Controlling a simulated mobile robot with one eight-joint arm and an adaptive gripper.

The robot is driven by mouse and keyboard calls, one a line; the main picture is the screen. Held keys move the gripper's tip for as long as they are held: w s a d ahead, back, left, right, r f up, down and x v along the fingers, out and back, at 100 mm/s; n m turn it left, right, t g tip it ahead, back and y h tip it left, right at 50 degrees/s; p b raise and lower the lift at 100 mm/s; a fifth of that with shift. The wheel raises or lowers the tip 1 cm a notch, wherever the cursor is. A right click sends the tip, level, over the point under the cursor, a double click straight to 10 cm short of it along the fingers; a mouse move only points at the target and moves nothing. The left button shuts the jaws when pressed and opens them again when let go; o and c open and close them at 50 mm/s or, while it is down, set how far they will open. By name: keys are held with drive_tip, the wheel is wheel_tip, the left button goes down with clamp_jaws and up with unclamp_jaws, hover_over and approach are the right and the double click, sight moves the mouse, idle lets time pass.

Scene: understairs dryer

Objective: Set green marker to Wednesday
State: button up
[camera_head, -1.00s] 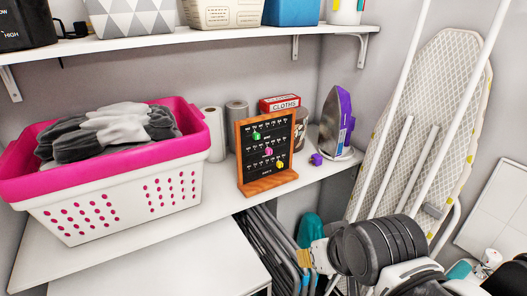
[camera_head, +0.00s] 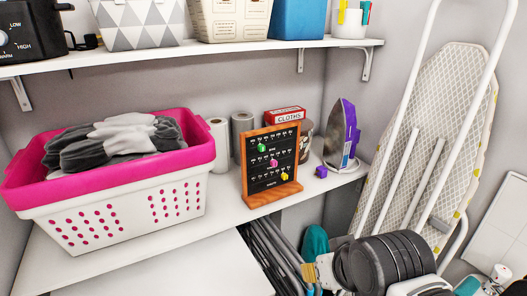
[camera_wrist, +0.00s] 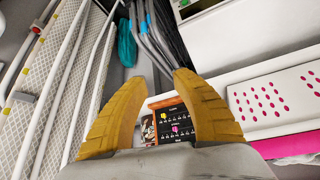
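A black board in an orange wooden frame (camera_head: 270,195) stands upright on the lower shelf, with rows of small white labels too small to read. It carries a green marker (camera_head: 262,148) in the top row, a pink marker (camera_head: 273,163) in the middle row and a yellow marker (camera_head: 284,176) in the bottom row. In the wrist view the board (camera_wrist: 172,141) shows partly between my fingers. My gripper (camera_wrist: 155,88) has its two yellow fingers apart, with nothing held. In the head view its yellow tip shows at the bottom, below and right of the board.
A pink and white laundry basket (camera_head: 120,216) with grey cloths stands left of the board. Paper rolls (camera_head: 242,135), a red cloths box (camera_head: 285,115) and an iron (camera_head: 342,135) stand behind and right. An ironing board (camera_head: 445,120) leans at the right. An upper shelf (camera_head: 190,51) runs above.

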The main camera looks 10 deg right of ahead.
drive_tip(key=c, duration=0.5)
drive_tip(key=w+d+r+n+t+h, duration=0.1)
drive_tip(key=w, duration=0.3)
drive_tip(key=w+d+r+n+t+h, duration=0.1)
drive_tip(key=w+r, duration=0.1)
drive_tip(key=w, duration=0.2)
drive_tip(key=w+d+r+n+t+h, duration=0.1)
drive_tip(key=w+d, duration=0.1)
drive_tip(key=w, duration=0.1)
drive_tip(key=shift+w+r+n, duration=0.3)
drive_tip(key=shift+w, duration=0.1)
clamp_jaws()
drive_tip(key=n+t+y+p, duration=0.1)
drive_tip(key=n+t+y, duration=0.3)
drive_tip(key=n+t, duration=0.75)
approach(252, 147)
drive_tip(key=s+a+r+n+g, duration=0.3)
drive_tip(key=s+n+g, duration=0.1)
drive_tip(key=w+b, duration=0.1)
drive_tip(key=w, duration=0.2)
drive_tip(key=w+d+b, duration=0.1)
drive_tip(key=w, duration=0.3)
drive_tip(key=w+b, duration=0.1)
drive_tip(key=w, duration=0.2)
drive_tip(key=shift+w+d, duration=0.25)
drive_tip(key=shift+d, duration=0.05)
drive_tip(key=shift+w+d+r+y, duration=0.2)
drive_tip(key=shift+d+y, duration=0.1)
drive_tip(key=shift+d, duration=0.3)
